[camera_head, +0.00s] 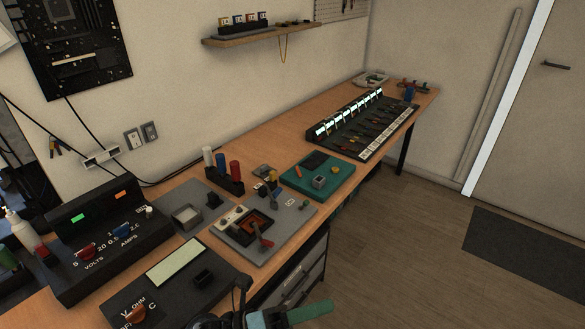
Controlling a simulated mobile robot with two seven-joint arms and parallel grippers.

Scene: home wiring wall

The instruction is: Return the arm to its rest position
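My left gripper (240,302) shows at the bottom edge of the head view, in front of the bench's near edge. It is dark and partly cut off by the frame. A teal-green piece (297,312) sticks out to the right beside it; I cannot tell whether it is part of the gripper or something held. Whether the fingers are open or shut cannot be made out. My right gripper is not in view.
The wooden bench (268,145) runs along the wall. Nearby stand a power supply (95,240), a meter (172,285), a grey board (290,222) and a teal mat (335,185).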

